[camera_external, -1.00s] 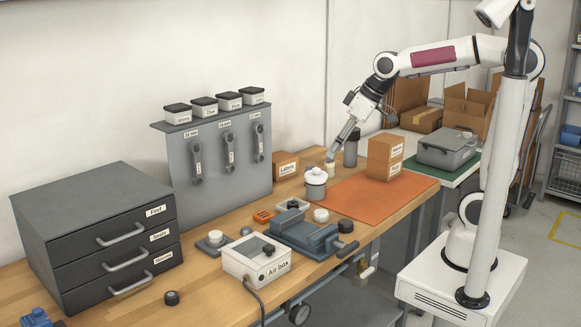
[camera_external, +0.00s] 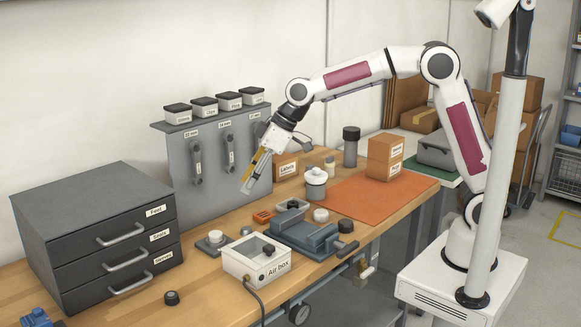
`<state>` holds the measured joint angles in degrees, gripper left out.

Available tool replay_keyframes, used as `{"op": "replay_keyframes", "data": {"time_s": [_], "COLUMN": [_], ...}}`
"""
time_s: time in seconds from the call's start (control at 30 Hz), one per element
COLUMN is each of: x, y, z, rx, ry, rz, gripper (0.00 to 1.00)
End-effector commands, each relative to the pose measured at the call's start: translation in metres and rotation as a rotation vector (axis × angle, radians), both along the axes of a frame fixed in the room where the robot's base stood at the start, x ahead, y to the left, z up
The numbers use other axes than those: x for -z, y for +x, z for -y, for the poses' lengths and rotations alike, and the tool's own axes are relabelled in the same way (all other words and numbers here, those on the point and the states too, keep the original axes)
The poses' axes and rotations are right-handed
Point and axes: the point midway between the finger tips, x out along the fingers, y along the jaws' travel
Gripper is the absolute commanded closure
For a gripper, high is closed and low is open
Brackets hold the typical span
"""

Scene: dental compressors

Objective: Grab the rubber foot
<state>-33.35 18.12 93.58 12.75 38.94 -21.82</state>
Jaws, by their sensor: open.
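A small black round piece, which looks like a rubber foot (camera_external: 171,298), lies on the wooden bench in front of the drawer cabinet. My gripper (camera_external: 246,190) is open and empty. It points down and left above the bench, in front of the wrench panel, well up and to the right of the black piece by the cabinet.
The dark drawer cabinet (camera_external: 100,228) stands at left. The white air box (camera_external: 256,262) and blue vise (camera_external: 304,238) stand in the middle front. The bench between cabinet and air box is mostly clear.

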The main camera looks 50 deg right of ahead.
Motion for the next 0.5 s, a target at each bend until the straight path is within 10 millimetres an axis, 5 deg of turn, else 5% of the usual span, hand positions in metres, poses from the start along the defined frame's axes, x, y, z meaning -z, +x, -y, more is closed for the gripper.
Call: {"op": "replay_keyframes", "data": {"time_s": [0.5], "x": [0.076], "y": [0.0], "z": [-0.14], "rx": [-0.208], "ry": [0.009], "rz": [0.014], "gripper": [0.56]}}
